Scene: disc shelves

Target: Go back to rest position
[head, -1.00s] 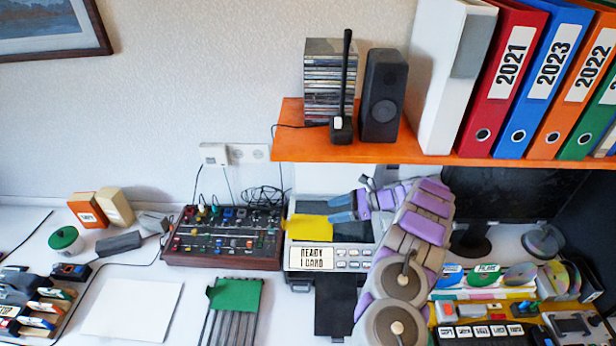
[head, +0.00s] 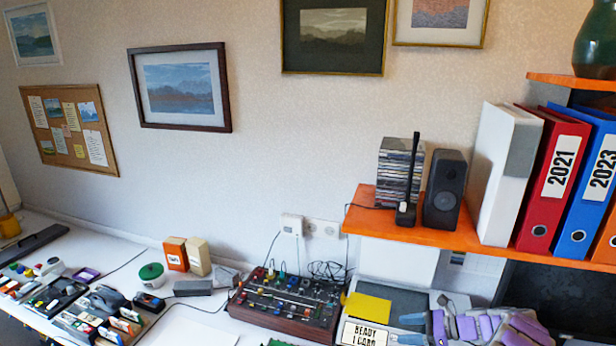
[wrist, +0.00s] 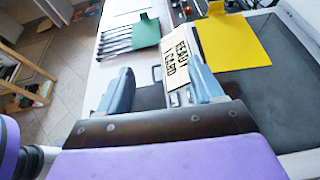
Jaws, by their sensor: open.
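My gripper (head: 408,329) shows at the lower right of the head view, with its blue-grey fingers pointing left beside the grey card machine (head: 393,293). In the wrist view my gripper (wrist: 160,88) has its two fingers spread apart, with nothing held between them. A yellow card (head: 368,308) lies on the machine, and it also shows in the wrist view (wrist: 235,42). The white label (head: 366,336) reading "READY 1 CARD" is on the machine's front. My purple arm comes in from the lower right.
An orange shelf (head: 450,236) with binders, a speaker (head: 445,190) and a disc stack (head: 398,172) overhangs the machine. A mixer (head: 286,303) stands left of the machine. A rack with a green card (wrist: 146,31) shows in the wrist view.

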